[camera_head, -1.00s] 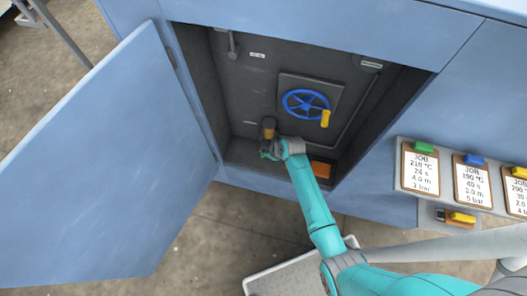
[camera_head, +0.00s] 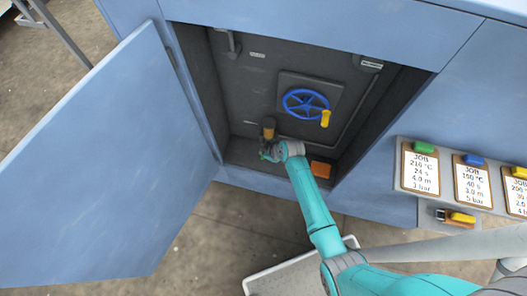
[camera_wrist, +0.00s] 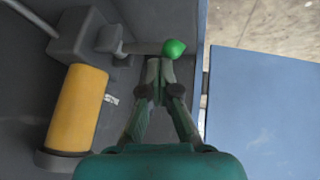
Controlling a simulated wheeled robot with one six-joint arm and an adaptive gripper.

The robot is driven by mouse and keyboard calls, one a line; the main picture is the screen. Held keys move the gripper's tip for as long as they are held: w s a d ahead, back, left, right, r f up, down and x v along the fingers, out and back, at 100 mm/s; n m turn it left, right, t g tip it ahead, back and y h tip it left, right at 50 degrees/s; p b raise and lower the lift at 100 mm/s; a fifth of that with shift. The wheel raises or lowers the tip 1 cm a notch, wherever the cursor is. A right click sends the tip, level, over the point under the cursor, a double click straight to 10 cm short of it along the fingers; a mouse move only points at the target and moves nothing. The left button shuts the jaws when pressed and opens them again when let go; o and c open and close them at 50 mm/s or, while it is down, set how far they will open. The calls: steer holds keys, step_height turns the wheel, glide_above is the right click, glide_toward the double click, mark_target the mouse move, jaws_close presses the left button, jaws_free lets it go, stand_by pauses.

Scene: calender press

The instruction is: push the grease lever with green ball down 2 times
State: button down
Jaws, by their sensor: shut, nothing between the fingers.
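The grease lever (camera_wrist: 142,48) runs from a grey block to the right in the wrist view and ends in a green ball (camera_wrist: 173,48). My gripper (camera_wrist: 158,66) is shut and empty, its fingertips close to the ball on its near side in the picture; I cannot tell whether they touch. A yellow-orange cylinder (camera_wrist: 76,108) stands left of the fingers, and also shows in the head view (camera_head: 268,128). In the head view my gripper (camera_head: 267,151) is low inside the open cabinet, and the lever is mostly hidden by it.
A blue handwheel (camera_head: 290,112) with a yellow knob (camera_head: 325,118) is on the cabinet's back panel. An orange block (camera_head: 320,169) lies right of my wrist. The open blue door (camera_head: 100,170) stands left. Job cards (camera_head: 420,170) hang outside right.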

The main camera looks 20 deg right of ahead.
steer(key=shift+s+a+f, duration=0.1)
steer(key=shift+s+f, duration=0.1)
steer(key=shift+f, duration=0.25)
stand_by(0.6)
stand_by(0.4)
steer(key=shift+w+d+r, duration=0.15)
steer(key=shift+w+r, duration=0.05)
steer(key=shift+r, duration=0.5)
steer(key=shift+w+d+r, duration=0.15)
steer(key=shift+w+r, duration=0.1)
steer(key=shift+r, duration=0.4)
steer(key=shift+w+d+r, duration=0.15)
steer(key=shift+w+r, duration=0.05)
steer(key=shift+r, duration=0.5)
steer(key=shift+w+d+r, duration=0.15)
steer(key=shift+w+r, duration=0.1)
steer(key=shift+r, duration=0.55)
steer(key=shift+w+d+r, duration=0.2)
steer(key=shift+w+r, duration=0.05)
steer(key=shift+r, duration=0.5)
steer(key=shift+w+d+r, duration=0.15)
steer(key=shift+w+r, duration=0.1)
steer(key=shift+r, duration=0.55)
